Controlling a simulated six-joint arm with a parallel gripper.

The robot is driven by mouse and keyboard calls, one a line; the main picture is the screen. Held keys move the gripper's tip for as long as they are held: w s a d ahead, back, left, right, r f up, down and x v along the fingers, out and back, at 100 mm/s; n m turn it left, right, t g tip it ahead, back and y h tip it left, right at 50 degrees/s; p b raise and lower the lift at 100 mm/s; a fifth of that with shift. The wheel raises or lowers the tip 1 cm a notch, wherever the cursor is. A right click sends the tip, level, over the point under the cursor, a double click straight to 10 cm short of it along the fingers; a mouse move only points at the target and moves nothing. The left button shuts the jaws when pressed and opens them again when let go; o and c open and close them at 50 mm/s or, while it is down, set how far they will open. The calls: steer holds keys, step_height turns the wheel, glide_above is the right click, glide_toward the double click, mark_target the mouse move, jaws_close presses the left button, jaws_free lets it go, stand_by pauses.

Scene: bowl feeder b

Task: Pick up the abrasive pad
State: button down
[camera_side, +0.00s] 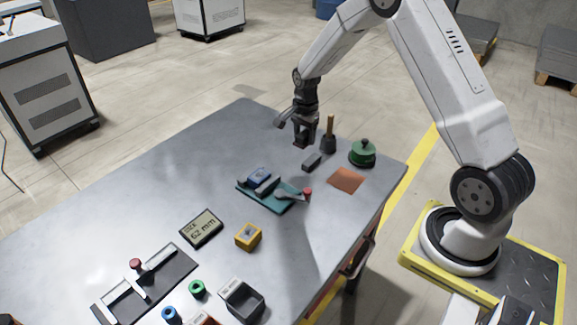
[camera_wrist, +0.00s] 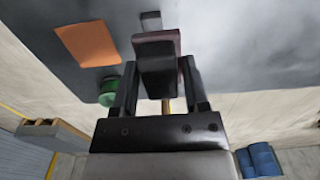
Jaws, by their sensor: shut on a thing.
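My gripper (camera_side: 305,138) is above the far part of the grey table, pointing down. In the wrist view its jaws (camera_wrist: 158,80) are shut on a dark block with a maroon-brown side, which I take to be the abrasive pad (camera_wrist: 179,48). The pad shows between and beyond the fingers and looks clear of the table. In the side view it is small, dark and hard to tell from the fingers.
A grey block (camera_side: 312,162) lies just below my gripper. A wooden-handled brush (camera_side: 329,135), a green lidded pot (camera_side: 362,155) and a flat orange sheet (camera_side: 347,180) are close on the right. A teal tray (camera_side: 284,205) with tools is nearer. The table's left part is clear.

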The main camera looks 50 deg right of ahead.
steer(key=s+a+r, duration=0.2)
steer(key=s, duration=0.4)
steer(key=shift+r, duration=0.4)
steer(key=c, duration=0.7)
jaws_free()
steer(key=shift+c, duration=0.2)
steer(key=c, duration=0.5)
steer(key=w+a, duration=0.3)
steer(key=a, duration=0.2)
steer(key=w+a, duration=0.4)
steer(key=a, duration=0.1)
steer(key=w+a, duration=0.4)
steer(key=a, duration=0.1)
steer(key=shift+a, duration=0.1)
